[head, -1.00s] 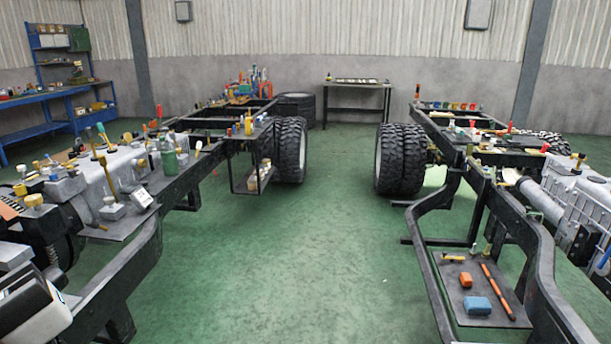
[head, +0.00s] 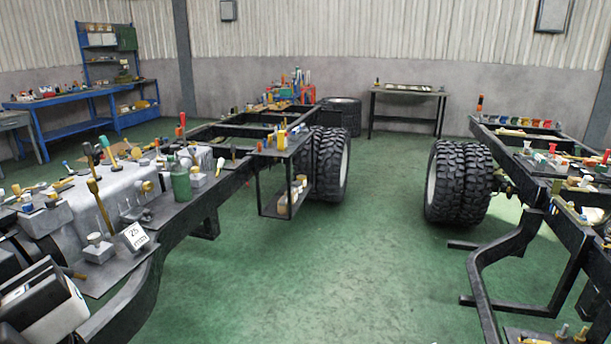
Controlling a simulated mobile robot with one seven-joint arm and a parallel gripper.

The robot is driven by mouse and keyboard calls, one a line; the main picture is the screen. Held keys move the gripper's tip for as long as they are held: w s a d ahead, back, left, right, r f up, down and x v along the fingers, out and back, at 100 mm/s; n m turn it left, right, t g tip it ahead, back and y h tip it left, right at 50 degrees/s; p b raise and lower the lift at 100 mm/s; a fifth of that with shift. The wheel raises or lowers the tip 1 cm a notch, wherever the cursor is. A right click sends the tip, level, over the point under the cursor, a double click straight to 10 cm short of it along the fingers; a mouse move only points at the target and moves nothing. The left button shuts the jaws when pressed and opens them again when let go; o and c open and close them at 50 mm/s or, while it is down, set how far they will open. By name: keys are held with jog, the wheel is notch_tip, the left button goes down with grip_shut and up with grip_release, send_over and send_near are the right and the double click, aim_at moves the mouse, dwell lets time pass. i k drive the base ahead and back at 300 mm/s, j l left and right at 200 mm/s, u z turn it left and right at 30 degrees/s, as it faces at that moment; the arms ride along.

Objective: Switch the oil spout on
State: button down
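No part can be surely picked out as the oil spout. On the left chassis (head: 205,190), a green bottle (head: 181,183) stands upright beside a grey engine block (head: 92,203). Tall levers with dark, green and gold knobs rise near the block; one gold-topped lever (head: 100,205) leans over a metal base. A white card (head: 135,237) reading 25 stands on the dark plate in front. At the lower left edge is a black and white body (head: 40,305), perhaps part of my arm. The fingers of my gripper are not visible.
The green floor (head: 330,265) between the two chassis is clear. A right chassis (head: 555,200) with big tyres (head: 458,182) and a low bent frame borders it. A blue workbench (head: 75,97) stands at the back left, a dark table (head: 408,95) at the back wall.

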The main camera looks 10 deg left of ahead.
aim_at(173, 162)
jog(key=i+l+u, duration=0.1)
jog(key=i+u, duration=0.3)
jog(key=i, duration=0.8)
jog(key=i+u, duration=0.25)
jog(key=i, duration=0.65)
jog(key=i+l+u, duration=0.1)
jog(key=i+u, duration=0.2)
jog(key=i, duration=0.65)
jog(key=z, duration=0.4)
